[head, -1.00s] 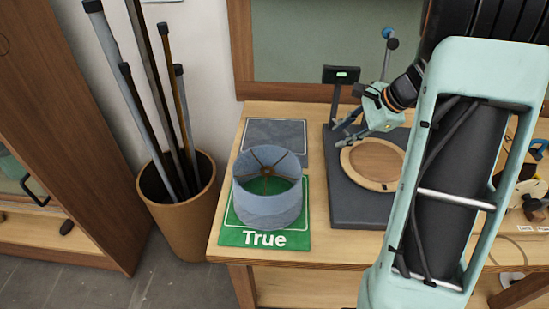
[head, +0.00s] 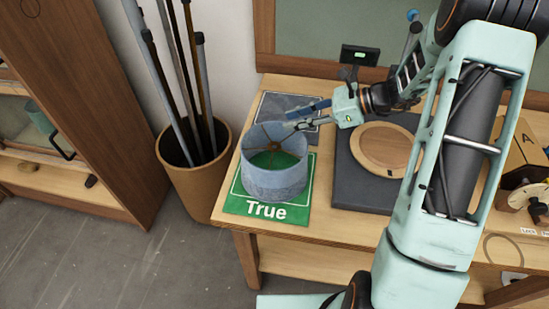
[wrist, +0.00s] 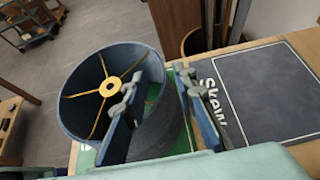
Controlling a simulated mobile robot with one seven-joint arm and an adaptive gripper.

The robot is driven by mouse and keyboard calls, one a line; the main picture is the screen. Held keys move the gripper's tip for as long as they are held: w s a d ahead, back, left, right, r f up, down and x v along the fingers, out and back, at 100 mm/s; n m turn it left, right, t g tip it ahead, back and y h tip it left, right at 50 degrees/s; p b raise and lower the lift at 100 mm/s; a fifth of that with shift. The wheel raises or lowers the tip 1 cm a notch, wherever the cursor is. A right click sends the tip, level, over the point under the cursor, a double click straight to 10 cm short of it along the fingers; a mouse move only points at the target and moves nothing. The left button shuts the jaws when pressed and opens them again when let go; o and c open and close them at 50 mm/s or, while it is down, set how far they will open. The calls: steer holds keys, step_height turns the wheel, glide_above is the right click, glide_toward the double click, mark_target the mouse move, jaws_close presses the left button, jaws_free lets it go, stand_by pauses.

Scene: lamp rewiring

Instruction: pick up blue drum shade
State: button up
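The blue drum shade (head: 275,181) stands upright on the green "True" mat (head: 238,206), its open top showing spokes and a central ring. In the wrist view the shade (wrist: 165,132) fills the left middle. My gripper (head: 300,115) is open near the back right of the shade's rim. In the wrist view one finger of my gripper (wrist: 160,95) shows over the shade's opening and the other to the right of its wall. I cannot tell whether either finger touches it.
A dark "Skew" mat (wrist: 265,90) lies behind the green mat. A dark block with a round wooden disc (head: 385,149) is to the right. A brown bin (head: 200,190) of poles stands left of the bench (head: 330,229).

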mark_target(280, 123)
steer(key=p+x, duration=0.1)
steer(key=x, duration=0.4)
steer(key=shift+d+f, duration=0.1)
jaws_close()
